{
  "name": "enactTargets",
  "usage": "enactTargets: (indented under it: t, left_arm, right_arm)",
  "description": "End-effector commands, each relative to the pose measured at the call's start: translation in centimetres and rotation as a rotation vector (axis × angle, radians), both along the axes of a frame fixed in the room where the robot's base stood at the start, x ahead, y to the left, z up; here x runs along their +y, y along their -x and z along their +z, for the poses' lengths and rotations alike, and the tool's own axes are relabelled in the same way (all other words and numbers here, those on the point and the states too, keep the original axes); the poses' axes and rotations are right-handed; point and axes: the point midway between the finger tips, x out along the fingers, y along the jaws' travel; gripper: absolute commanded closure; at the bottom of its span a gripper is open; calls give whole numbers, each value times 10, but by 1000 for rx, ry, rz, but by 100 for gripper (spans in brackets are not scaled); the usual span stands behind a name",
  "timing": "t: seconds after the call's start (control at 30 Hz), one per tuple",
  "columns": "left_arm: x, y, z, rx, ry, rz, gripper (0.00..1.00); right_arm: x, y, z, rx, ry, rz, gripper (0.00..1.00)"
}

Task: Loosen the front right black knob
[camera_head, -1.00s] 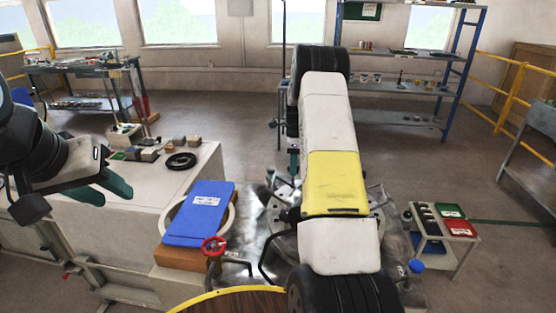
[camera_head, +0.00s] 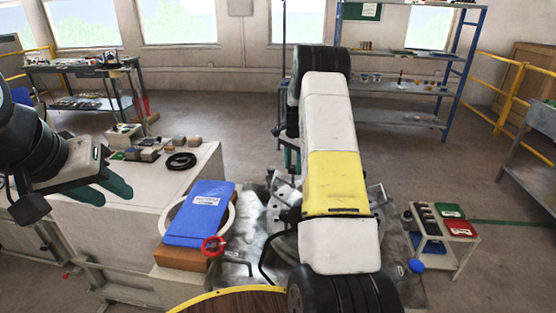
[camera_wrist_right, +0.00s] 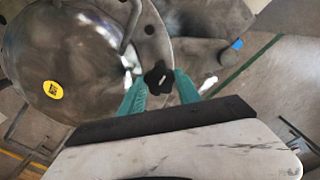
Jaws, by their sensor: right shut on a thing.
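In the right wrist view a black star-shaped knob (camera_wrist_right: 158,77) sits at the edge of a grey metal plate. My right gripper (camera_wrist_right: 160,88) has its two green fingers on either side of the knob and is shut on it. In the head view my right arm covers most of the metal machine, and the knob is hidden there. My left gripper (camera_head: 112,180) hangs at the left above the pale bench, with its green fingers held together or overlapping; I cannot tell its opening.
A round metal cover with a yellow sticker (camera_wrist_right: 53,90) lies left of the knob. A small cart (camera_head: 440,262) with coloured trays stands at the right.

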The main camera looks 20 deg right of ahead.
Motion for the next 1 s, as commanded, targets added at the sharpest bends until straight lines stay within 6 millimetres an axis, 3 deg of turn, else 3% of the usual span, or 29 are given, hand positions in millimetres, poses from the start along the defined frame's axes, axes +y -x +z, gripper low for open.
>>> enactTargets:
  t: [0.5, 1.0]
  left_arm:
    - [0, 0, 0, 0, 0, 0, 64]
    - [0, 0, 0, 0, 0, 0, 64]
  right_arm:
    - [0, -1, 1, -2, 0, 453, 100]
    - [0, -1, 1, -2, 1, 655, 100]
